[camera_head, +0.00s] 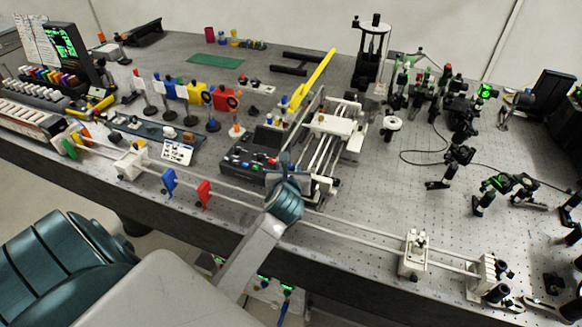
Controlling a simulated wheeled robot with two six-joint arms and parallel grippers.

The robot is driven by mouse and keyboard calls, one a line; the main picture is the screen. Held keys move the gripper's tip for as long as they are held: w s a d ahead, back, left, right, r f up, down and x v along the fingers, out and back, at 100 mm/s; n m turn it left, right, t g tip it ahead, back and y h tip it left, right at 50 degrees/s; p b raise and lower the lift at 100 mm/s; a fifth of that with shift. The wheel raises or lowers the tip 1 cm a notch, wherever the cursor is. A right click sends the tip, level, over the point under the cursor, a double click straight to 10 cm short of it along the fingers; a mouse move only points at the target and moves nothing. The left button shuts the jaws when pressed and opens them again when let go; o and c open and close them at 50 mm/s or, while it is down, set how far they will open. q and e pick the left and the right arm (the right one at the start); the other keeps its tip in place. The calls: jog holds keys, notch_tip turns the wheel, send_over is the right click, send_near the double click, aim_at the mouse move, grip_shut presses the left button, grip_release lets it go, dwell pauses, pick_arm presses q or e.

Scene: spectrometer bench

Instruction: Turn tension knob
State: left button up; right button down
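My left gripper (288,165) is over the bench between a black control box and a white railed mechanism. My teal wrist joint hides most of it, so I cannot see whether its fingers are apart or what they touch. The black control box (236,158) has small coloured knobs or buttons on top. The white railed mechanism (336,124) stands just right of the gripper, with a long yellow bar (318,76) rising behind it. I cannot single out the tension knob; it is too small to tell or hidden. My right gripper is not in view.
Upright coloured holders (197,93) stand at left. Optics mounts (455,165) and a cable crowd the right. The perforated bench top (375,190) is partly bare right of the mechanism.

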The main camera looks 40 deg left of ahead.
pick_arm(q)
jog(key=shift+w+a+f, duration=0.1)
jog(key=shift+w+a, duration=0.05)
jog(key=shift+w, duration=0.05)
jog(key=shift+c, duration=0.2)
grip_shut()
jog(key=shift+s+a+r+m+h+p, duration=0.1)
jog(key=shift+a+r+m+h+p, duration=0.1)
jog(key=shift+m+h+p, duration=0.4)
jog(key=shift+f+t+p, duration=0.15)
jog(key=shift+t+p, duration=0.15)
jog(key=shift+t, duration=0.1)
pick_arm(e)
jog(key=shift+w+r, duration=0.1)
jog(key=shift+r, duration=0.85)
pick_arm(q)
jog(key=shift+o, duration=0.2)
grip_release()
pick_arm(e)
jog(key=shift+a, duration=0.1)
